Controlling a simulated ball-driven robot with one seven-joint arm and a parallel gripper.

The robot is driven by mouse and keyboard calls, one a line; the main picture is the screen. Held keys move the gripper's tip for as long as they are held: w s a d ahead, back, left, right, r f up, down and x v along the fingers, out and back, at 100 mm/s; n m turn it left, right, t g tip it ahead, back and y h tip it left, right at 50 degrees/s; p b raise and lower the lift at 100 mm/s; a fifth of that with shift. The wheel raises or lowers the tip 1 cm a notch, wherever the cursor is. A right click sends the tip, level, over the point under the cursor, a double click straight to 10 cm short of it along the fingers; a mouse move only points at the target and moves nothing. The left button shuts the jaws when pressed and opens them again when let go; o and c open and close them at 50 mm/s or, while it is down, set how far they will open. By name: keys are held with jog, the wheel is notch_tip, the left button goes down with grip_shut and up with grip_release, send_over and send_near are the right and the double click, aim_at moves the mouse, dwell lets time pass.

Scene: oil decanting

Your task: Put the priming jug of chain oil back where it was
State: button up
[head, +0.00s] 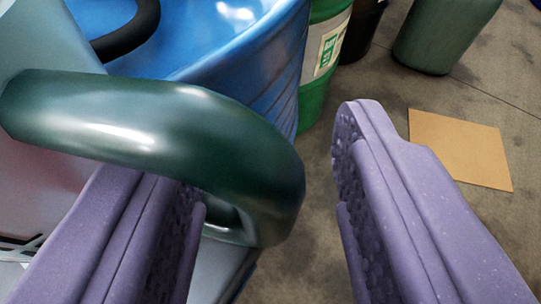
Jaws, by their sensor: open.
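A thick, glossy dark green loop handle (165,125) fills the left and middle of the head view. It joins a pale grey body (35,55) at the left edge, which looks like the priming jug, mostly cut off by the frame. My gripper (275,160) is open, with two purple fingers. The handle's curve passes in front of the left finger and hides its tip. The right finger stands apart to the right of the handle, with floor showing between. I cannot tell whether the left finger touches the handle. The jug's base and contents are out of sight.
A large blue tub (205,50) with a black curved hose or handle (125,35) stands behind. Beyond it are a green drum (318,55) with a label, a dark container (362,25) and a grey-green bin (440,35). A flat brown board (462,148) lies on the concrete floor at right.

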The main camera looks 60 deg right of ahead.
jog(key=p+v, duration=0.3)
jog(key=v, duration=0.4)
jog(key=shift+a+f, duration=0.1)
jog(key=shift+f, duration=0.05)
